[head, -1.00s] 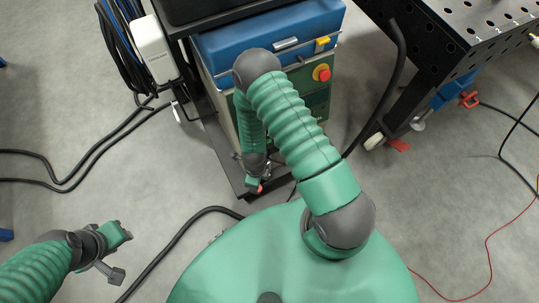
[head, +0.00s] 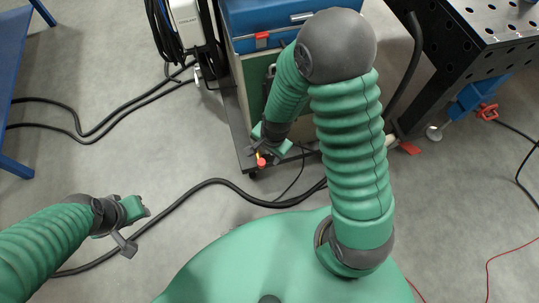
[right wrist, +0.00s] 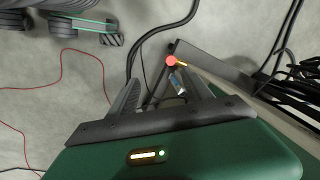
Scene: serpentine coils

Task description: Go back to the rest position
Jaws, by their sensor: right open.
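My right gripper (head: 264,146) hangs low beside the lower front corner of the tool cart, partly behind my own right arm. In the right wrist view its two grey fingers (right wrist: 160,92) stand apart, with no object clearly gripped between them. A small red and yellow part (right wrist: 171,62) shows beyond the fingertips near the cart's corner; I cannot tell what it belongs to.
The blue and green cart (head: 268,16) stands at the top middle. A black perforated table (head: 470,35) is at the upper right, and a blue frame (head: 15,80) at the left edge. Black cables (head: 215,182) cross the floor.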

